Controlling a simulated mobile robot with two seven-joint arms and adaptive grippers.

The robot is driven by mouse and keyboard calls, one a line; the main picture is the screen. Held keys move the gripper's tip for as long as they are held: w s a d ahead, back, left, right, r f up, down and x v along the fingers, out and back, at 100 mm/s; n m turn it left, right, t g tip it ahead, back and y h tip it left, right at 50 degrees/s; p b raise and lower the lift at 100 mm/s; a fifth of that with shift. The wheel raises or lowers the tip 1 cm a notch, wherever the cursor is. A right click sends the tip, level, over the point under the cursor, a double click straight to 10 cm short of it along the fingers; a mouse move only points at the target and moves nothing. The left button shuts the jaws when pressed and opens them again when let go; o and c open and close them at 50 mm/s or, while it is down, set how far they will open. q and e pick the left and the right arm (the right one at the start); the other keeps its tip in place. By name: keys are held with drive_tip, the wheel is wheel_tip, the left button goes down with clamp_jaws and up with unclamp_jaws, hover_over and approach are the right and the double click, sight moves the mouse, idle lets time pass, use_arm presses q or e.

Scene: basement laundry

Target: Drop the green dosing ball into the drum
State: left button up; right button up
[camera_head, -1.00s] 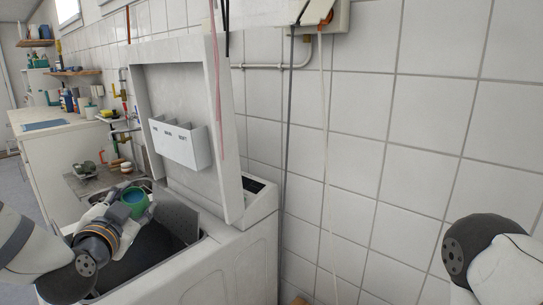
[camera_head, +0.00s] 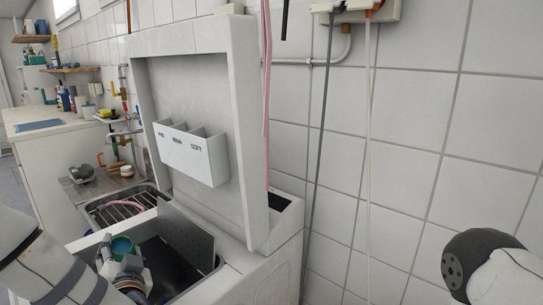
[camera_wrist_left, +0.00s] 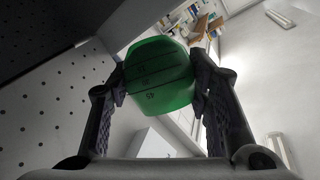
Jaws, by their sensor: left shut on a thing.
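The green dosing ball (camera_head: 122,246) is held between the fingers of my left gripper (camera_head: 119,262), which is shut on it. The ball also fills the space between the fingers in the left wrist view (camera_wrist_left: 159,75). In the head view the gripper and ball are at the left part of the washer's top opening. The drum (camera_head: 172,264) shows as a dark hollow under and to the right of the gripper. Perforated metal shows at the left of the wrist view (camera_wrist_left: 45,115). My right arm shows at the right edge, but its gripper is out of view.
The washer's lid (camera_head: 205,90) stands open behind the opening, with a white three-part holder (camera_head: 205,160) on it. A grey flap (camera_head: 187,232) stands up at the opening's back edge. A sink (camera_head: 125,207) with a pink hose is at the left.

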use_arm(q)
drive_tip(key=shift+r, duration=0.1)
drive_tip(key=o, duration=1.2)
drive_tip(key=shift+c, duration=0.2)
wheel_tip(320, 180, up, 10)
